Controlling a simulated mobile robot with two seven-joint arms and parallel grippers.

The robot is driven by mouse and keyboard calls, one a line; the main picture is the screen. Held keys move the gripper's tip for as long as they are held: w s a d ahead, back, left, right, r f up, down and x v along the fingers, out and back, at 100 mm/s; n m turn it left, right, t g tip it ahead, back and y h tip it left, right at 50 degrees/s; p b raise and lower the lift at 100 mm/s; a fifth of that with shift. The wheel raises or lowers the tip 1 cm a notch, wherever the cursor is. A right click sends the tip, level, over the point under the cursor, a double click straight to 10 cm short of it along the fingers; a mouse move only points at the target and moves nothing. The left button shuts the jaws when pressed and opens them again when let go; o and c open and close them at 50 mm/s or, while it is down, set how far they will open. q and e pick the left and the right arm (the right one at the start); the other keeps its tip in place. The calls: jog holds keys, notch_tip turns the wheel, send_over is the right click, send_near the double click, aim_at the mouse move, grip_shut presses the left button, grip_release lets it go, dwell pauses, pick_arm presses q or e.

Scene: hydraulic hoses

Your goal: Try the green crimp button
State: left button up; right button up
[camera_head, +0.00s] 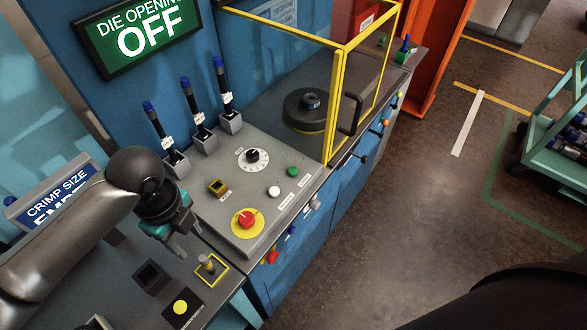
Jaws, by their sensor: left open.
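The green crimp button (292,171) is a small round button near the right edge of the grey control panel (215,212). A white button (273,191) sits just in front of it, with small labels beside both. A large red mushroom button (246,219) on a yellow disc is nearer the front. A black dial (253,157) is behind the white button. My left gripper (185,250) points down left of the panel, well apart from the green button. It is open, and nothing shows between its fingers. My right gripper is out of view.
Three blue-topped levers (192,98) stand behind the panel. A yellow-framed clear guard (336,100) with a black handle encloses a black round die (307,108). A yellow-framed post (208,264) stands near my left gripper. Signs read "DIE OPENING OFF" (150,34) and "CRIMP SIZE" (58,200).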

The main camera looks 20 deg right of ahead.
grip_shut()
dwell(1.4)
